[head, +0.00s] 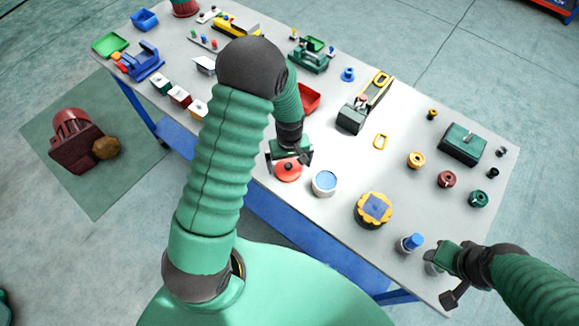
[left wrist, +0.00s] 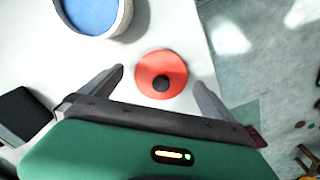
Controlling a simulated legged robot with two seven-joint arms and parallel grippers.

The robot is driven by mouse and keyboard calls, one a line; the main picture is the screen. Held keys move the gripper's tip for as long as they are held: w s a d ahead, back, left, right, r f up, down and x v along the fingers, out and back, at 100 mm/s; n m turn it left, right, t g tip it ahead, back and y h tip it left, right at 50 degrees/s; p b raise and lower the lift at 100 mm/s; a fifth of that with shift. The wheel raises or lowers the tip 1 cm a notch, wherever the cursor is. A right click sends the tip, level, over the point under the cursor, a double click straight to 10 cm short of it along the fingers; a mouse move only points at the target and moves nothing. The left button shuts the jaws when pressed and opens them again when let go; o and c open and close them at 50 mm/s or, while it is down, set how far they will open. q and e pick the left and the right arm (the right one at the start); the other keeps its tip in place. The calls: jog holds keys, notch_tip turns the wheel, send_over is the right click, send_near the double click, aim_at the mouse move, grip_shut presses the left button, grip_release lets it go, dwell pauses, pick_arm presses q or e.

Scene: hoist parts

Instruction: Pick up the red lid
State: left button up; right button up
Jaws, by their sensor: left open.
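The red lid (head: 287,171) is a flat red disc with a black knob, lying on the white table near its front edge. In the left wrist view the lid (left wrist: 152,70) lies between the spread fingers, with its knob near the middle of the gap. My left gripper (head: 290,159) is open just over the lid; it also shows in the left wrist view (left wrist: 160,85). I cannot tell whether the fingers touch the lid. My right gripper (head: 447,271) is over the table's near right corner by a white cup, and its jaws are not clear.
A white pot with blue inside (head: 324,183) stands close to the right of the lid. A yellow scalloped part (head: 373,210) and a blue-topped item (head: 411,242) are further right. A red tray (head: 309,98) is behind my left arm. The table's front edge is close to the lid.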

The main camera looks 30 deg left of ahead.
pick_arm(q)
jog(key=shift+f, duration=0.55)
jog(key=shift+a+f, duration=0.1)
jog(key=shift+f, duration=0.1)
jog(key=shift+w+a+f, duration=0.15)
jog(key=shift+w+a, duration=0.05)
jog(key=shift+a, duration=0.05)
jog(key=shift+c, duration=0.3)
jog(key=shift+a, duration=0.1)
jog(key=shift+c, duration=1.1)
jog(key=shift+s, duration=0.1)
jog(key=c, duration=0.5)
jog(key=shift+d, duration=0.25)
jog(key=c, duration=0.7)
pick_arm(e)
jog(key=shift+w+a, duration=0.1)
jog(key=shift+a, duration=0.05)
